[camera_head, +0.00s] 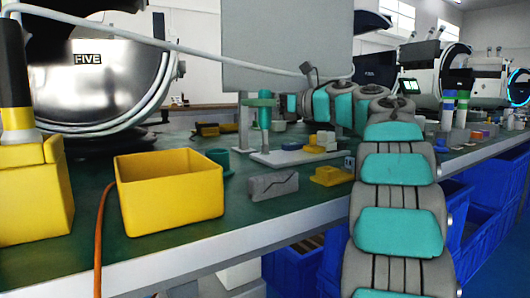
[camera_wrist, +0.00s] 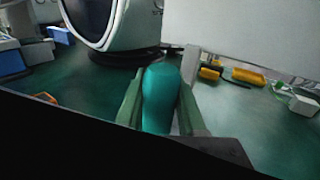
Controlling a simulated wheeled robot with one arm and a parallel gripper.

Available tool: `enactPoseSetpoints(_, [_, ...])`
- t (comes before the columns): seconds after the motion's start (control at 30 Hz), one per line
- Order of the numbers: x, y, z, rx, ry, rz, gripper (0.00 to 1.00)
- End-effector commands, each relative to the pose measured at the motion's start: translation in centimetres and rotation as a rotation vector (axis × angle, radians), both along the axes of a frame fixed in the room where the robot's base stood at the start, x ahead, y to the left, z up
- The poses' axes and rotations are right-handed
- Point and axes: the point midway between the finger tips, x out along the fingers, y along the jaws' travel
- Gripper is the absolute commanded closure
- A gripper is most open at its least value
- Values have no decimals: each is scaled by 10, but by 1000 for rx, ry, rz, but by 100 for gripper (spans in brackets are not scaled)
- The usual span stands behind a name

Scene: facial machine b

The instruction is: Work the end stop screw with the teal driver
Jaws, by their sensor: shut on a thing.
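My gripper (camera_wrist: 160,105) is shut on the teal driver (camera_wrist: 160,90), with one green finger on each side of its handle in the wrist view. In the head view the teal driver (camera_head: 265,116) hangs about upright in my gripper (camera_head: 262,102), above the left part of a pale flat plate (camera_head: 290,157) on the green bench. The driver's lower end is too small to make out, so I cannot tell whether it touches anything. I cannot pick out the end stop screw in either view.
A grey block (camera_head: 273,185) and a yellow block (camera_head: 332,176) lie near the front edge. A large grey panel (camera_head: 285,45) rises behind the driver.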

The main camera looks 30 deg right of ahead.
Motion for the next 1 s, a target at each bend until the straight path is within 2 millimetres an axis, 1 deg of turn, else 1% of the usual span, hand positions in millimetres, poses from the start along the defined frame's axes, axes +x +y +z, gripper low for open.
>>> enactPoseSetpoints(0.13, [0,0,1,0,-1,-9,100])
enactPoseSetpoints(0.27, [0,0,1,1,-1,-65,100])
enactPoseSetpoints(0.8, [3,-8,1,0,-1,-414,100])
enactPoseSetpoints(1.0, [3,-10,0,2,-1,-442,100])
